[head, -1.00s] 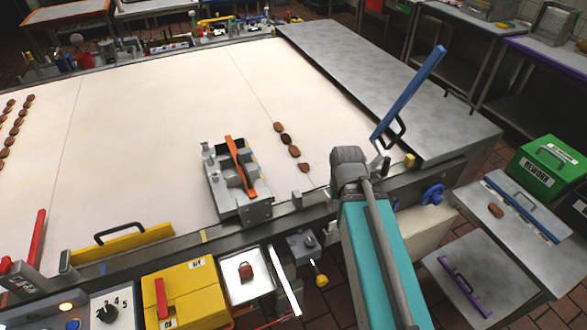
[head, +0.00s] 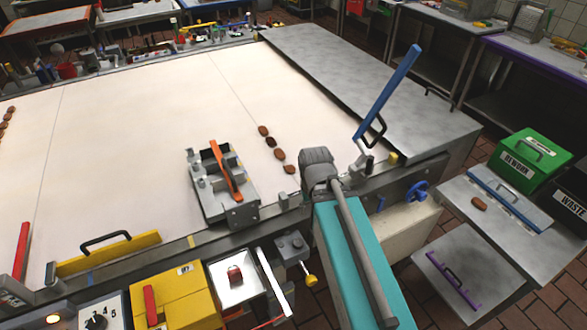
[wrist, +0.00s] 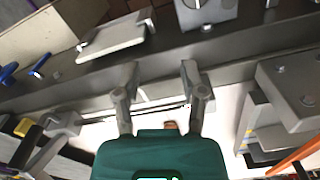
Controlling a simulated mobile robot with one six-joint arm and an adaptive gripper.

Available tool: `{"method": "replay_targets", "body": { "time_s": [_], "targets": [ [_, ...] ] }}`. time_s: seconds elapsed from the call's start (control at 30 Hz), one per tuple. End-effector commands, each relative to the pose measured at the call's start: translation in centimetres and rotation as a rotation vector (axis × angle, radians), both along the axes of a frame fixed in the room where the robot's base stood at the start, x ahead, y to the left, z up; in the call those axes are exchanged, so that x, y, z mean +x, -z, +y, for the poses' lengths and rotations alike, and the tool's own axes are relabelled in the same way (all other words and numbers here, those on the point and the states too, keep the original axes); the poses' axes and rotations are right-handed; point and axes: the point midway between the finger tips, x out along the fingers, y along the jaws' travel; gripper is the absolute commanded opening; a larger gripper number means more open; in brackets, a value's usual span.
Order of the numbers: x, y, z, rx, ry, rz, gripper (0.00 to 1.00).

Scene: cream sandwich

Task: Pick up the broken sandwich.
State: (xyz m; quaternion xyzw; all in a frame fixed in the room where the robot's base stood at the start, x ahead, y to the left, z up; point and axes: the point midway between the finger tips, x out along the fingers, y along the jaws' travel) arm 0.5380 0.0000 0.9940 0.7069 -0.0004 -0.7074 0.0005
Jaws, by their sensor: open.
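Several brown sandwiches lie in a short slanting row on the right part of the white belt (head: 150,120) in the head view. The second one (head: 270,142) looks smaller and darker than its neighbours; I cannot tell whether it is the broken one. My gripper (wrist: 160,78) is open in the wrist view, with its two grey fingers apart and nothing held between them. A small brown piece (wrist: 170,125) shows just above the green gripper body, partly hidden by it. In the head view my arm's end hides the gripper, close to the belt's near edge.
A grey fixture with an orange bar (head: 225,172) stands at the belt's near edge, left of my arm. A blue lever (head: 390,90) rises to the right. One sandwich (head: 479,203) lies on a side table near green REWORK (head: 528,155) and black WASTE (head: 570,202) boxes.

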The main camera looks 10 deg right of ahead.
Motion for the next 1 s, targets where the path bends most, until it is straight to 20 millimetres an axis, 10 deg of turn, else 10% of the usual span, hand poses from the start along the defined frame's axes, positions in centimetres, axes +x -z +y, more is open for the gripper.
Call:
{"method": "replay_targets", "body": {
  "time_s": [0.33, 0.57, 1.0],
  "targets": [
    [0.0, 0.0, 0.0, 0.0, 0.0, 0.0, 0.53],
    [1.3, -0.4, 0.0, 0.0, -0.01, 0.0, 0.9],
    [16.3, -4.5, 0.8, 0.001, -0.151, 0.0, 0.9]
  ]
}}
